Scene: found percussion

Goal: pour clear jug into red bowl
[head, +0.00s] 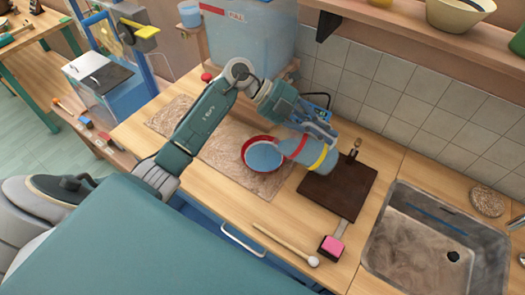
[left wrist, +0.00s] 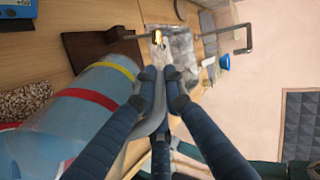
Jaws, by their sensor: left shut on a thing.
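The clear jug (head: 312,153), bluish with a red and a yellow band, lies tilted almost on its side, its mouth end toward the left. My left gripper (head: 322,131) is shut on it from above and behind; the handle is mostly hidden. The red bowl (head: 245,149) stands on a brown mat, just left of the jug's mouth, and a pale blue surface shows inside its rim. I cannot tell if liquid is flowing. In the left wrist view the fingers (left wrist: 158,82) are closed beside the banded jug (left wrist: 82,105). My right gripper is not in view.
A dark board (head: 338,190) lies right of the jug. A mallet (head: 290,247) and a pink-headed tool (head: 331,247) lie at the front. A sink (head: 420,245) is at right. A large bluish container (head: 245,45) stands behind. The crinkled mat (head: 225,165) is partly bare.

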